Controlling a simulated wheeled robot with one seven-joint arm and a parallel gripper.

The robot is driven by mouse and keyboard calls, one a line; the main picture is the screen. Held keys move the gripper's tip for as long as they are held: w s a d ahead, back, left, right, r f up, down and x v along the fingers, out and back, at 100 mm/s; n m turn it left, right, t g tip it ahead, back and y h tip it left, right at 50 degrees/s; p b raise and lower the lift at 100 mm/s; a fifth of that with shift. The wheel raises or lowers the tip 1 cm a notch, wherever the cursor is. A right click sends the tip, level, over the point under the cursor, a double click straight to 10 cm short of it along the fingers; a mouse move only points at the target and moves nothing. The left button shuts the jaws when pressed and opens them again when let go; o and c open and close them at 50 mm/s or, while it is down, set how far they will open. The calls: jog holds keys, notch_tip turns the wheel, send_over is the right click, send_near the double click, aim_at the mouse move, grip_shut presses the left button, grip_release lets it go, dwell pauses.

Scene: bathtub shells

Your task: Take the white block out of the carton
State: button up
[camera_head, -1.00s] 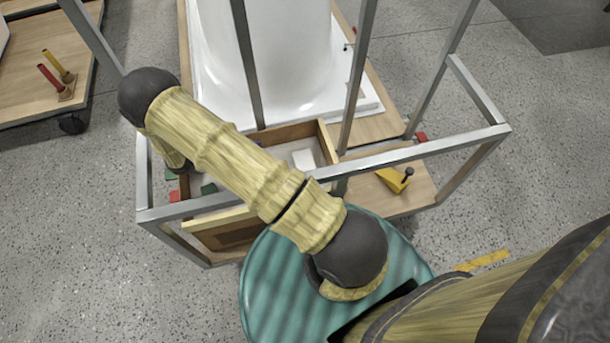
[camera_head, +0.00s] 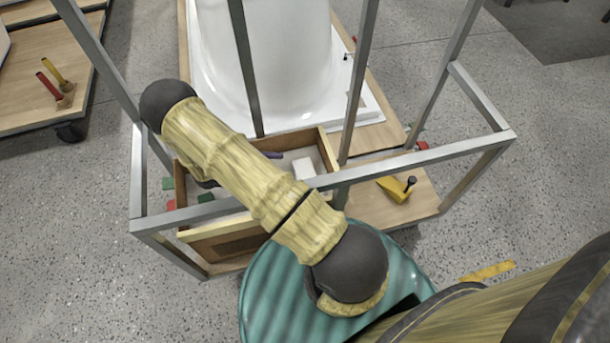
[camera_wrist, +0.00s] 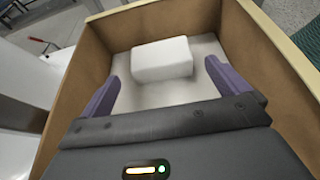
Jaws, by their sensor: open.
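The white block (camera_head: 304,168) lies inside the open carton (camera_head: 330,152), towards its right side in the head view. In the wrist view the white block (camera_wrist: 162,60) lies on the pale carton floor near the far wall. My gripper (camera_wrist: 163,73) is open, with its two purple fingers reaching into the carton (camera_wrist: 262,70). The fingers are spread to the left and right of the block's near side, and nothing is held. In the head view my arm hides much of the carton, and only a bit of a purple finger shows.
Grey metal frame bars (camera_head: 420,160) stand around and cross in front of the carton. A white bathtub shell (camera_head: 290,60) stands behind it. A yellow tool (camera_head: 395,188) lies on the wooden board to the right. Small red and green pieces lie near the carton's left side.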

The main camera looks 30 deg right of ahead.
aim_at(308, 173)
jog(key=x, duration=0.4)
jog(key=shift+s+d+f+b, duration=0.1)
jog(key=shift+d+f+b, duration=0.05)
jog(key=shift+d+b, duration=0.25)
jog(key=b+x, duration=0.1)
jog(key=x, duration=0.3)
jog(key=shift+f+b, duration=0.4)
jog(key=shift+f, duration=0.1)
jog(key=shift+d+f, duration=0.1)
jog(key=shift+d, duration=0.35)
jog(key=shift+c, duration=0.2)
jog(key=c, duration=0.6)
